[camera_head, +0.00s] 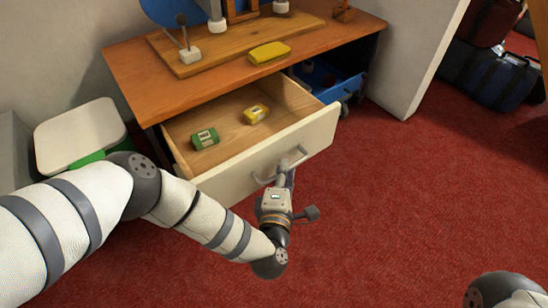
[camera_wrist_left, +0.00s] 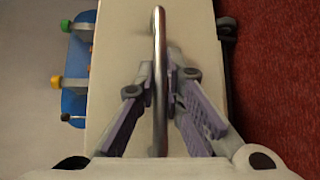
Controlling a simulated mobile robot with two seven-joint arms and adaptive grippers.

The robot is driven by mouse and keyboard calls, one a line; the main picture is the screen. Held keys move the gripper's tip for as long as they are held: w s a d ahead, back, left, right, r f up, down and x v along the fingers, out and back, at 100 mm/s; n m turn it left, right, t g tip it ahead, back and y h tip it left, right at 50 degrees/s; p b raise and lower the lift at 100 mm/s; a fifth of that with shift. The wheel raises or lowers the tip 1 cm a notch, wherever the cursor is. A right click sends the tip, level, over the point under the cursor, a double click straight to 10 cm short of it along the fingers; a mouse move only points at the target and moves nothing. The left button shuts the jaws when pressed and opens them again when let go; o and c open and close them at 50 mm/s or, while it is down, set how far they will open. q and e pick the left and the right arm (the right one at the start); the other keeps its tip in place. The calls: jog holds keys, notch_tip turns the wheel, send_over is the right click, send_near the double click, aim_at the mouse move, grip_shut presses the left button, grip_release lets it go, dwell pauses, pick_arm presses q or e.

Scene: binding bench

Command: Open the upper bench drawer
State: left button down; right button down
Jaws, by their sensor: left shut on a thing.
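The upper bench drawer (camera_head: 322,132) has a cream front and a wooden inside, and it stands well out from under the orange-brown bench top (camera_head: 140,70). A green box (camera_head: 205,138) and a yellow box (camera_head: 256,114) lie in it. My left gripper (camera_head: 284,178) is at the drawer front, shut on the metal bar handle (camera_head: 299,153). In the left wrist view the handle (camera_wrist_left: 160,50) runs between the two fingers of the gripper (camera_wrist_left: 160,95). My right gripper is out of view; only part of my right arm shows at the lower right.
A blue drawer or bin (camera_head: 322,78) sits under the bench at the right. A yellow object (camera_head: 269,53) and a wooden board (camera_head: 225,55) are on the bench top. A white-lidded bin (camera_head: 80,135) stands at left. Red carpet (camera_head: 400,200) is clear in front.

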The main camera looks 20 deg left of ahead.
pick_arm(q)
jog(key=shift+s+d, duration=0.7)
jog(key=shift+d, duration=0.25)
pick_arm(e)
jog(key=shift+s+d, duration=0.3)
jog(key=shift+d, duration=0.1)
pick_arm(q)
jog(key=c, duration=1.7)
grip_release()
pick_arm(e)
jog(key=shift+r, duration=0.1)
pick_arm(q)
jog(key=s, duration=0.4)
jog(key=s+d+r, duration=0.1)
jog(key=s, duration=0.6)
jog(key=shift+s+d+r, duration=0.15)
jog(key=shift+s+r, duration=0.25)
